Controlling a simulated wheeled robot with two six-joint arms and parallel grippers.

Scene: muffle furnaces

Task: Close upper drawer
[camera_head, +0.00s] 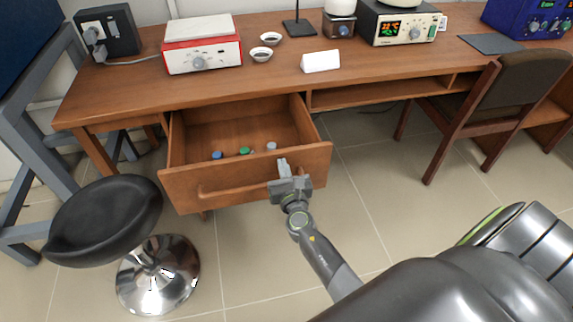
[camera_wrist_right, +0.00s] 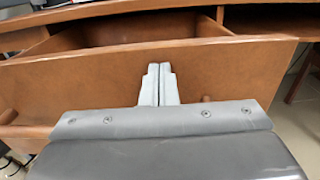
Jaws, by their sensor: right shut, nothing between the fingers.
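The wooden upper drawer (camera_head: 237,185) is pulled out from under the left part of the desk in the head view. Its inside shows, with several small items with blue, green and grey tops near its front. My right gripper (camera_head: 282,166) is shut and empty at the right part of the drawer's front panel. In the right wrist view the shut fingers (camera_wrist_right: 158,72) point at the drawer front (camera_wrist_right: 200,68); I cannot tell whether they touch it. The drawer's bar handle is partly hidden behind the gripper. My left gripper is not in view.
The desk (camera_head: 270,83) carries a red-and-white device (camera_head: 202,50), two small bowls, a white block (camera_head: 320,61) and other instruments. A black stool (camera_head: 105,220) stands left of the drawer. A chair (camera_head: 500,100) stands at the right. The floor right of the drawer is clear.

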